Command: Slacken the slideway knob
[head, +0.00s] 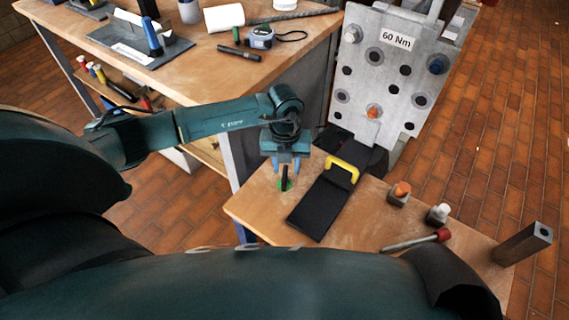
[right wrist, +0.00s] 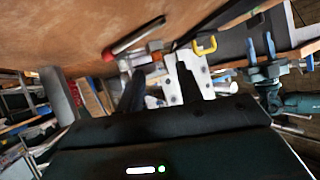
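A slideway (head: 322,205) with a black flat bed and a yellow handle (head: 343,170) lies on the small wooden bench in the head view. Left of it stands a narrow black lever-like knob (head: 285,178) on a green disc, probably the slideway knob. My left gripper (head: 286,168) points down just above the knob. Its blue fingers are apart, one on each side, with no clear contact. It also shows in the right wrist view (right wrist: 261,48), as does the yellow handle (right wrist: 204,45). My right gripper (right wrist: 158,92) shows two dark fingers apart with nothing held between them.
A grey flange plate (head: 385,75) marked 60 Nm stands behind the slideway. An orange-topped block (head: 399,193), a white-topped block (head: 438,214), a red-ended tool (head: 418,240) and a square post (head: 522,243) are on the bench's right. A larger workbench (head: 205,75) with tools is at the back left.

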